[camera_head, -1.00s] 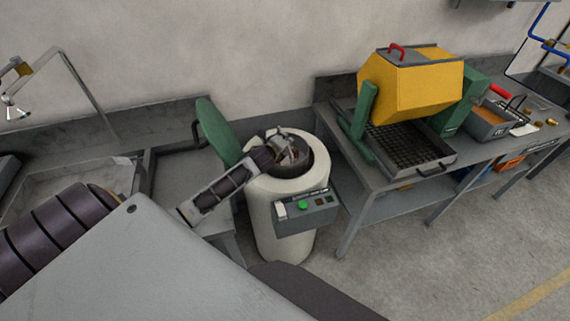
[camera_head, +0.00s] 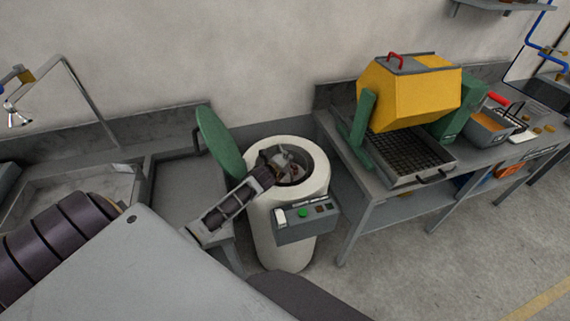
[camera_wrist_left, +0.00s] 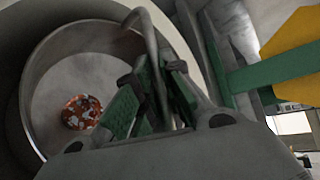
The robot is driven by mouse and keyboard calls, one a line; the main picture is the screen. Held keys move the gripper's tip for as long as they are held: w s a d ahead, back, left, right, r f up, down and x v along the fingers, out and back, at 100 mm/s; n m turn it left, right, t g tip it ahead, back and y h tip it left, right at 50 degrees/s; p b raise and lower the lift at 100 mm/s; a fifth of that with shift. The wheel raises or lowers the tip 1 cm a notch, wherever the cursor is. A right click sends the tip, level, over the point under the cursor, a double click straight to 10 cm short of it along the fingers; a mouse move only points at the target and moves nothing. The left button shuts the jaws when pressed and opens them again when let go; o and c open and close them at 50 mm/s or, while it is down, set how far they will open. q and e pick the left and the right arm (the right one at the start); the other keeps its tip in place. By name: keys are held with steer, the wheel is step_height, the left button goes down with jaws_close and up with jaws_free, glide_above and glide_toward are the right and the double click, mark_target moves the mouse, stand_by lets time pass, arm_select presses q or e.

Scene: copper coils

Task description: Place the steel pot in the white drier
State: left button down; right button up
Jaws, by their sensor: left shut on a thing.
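The white drier (camera_head: 282,238) stands upright in the middle of the head view, with its green lid (camera_head: 218,143) swung open at the left. My left gripper (camera_head: 284,160) reaches into the drier's round opening. In the left wrist view my left gripper (camera_wrist_left: 160,80) is shut on the handle of the steel pot (camera_wrist_left: 58,68). The pot hangs or rests inside the drier, within its wall. Whether it touches the drier's bottom is hidden. A small heap of copper-coloured pieces (camera_wrist_left: 81,112) lies in the pot. My right gripper is not in view.
A control box (camera_head: 306,218) with a green button sits on the drier's front. To the right, a bench (camera_head: 372,205) carries a yellow drum machine (camera_head: 410,93) and a grey container (camera_head: 486,130). A sink bench (camera_head: 60,195) stands at the left.

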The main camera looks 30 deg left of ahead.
arm_select(q)
steer(key=shift+f, duration=1.95)
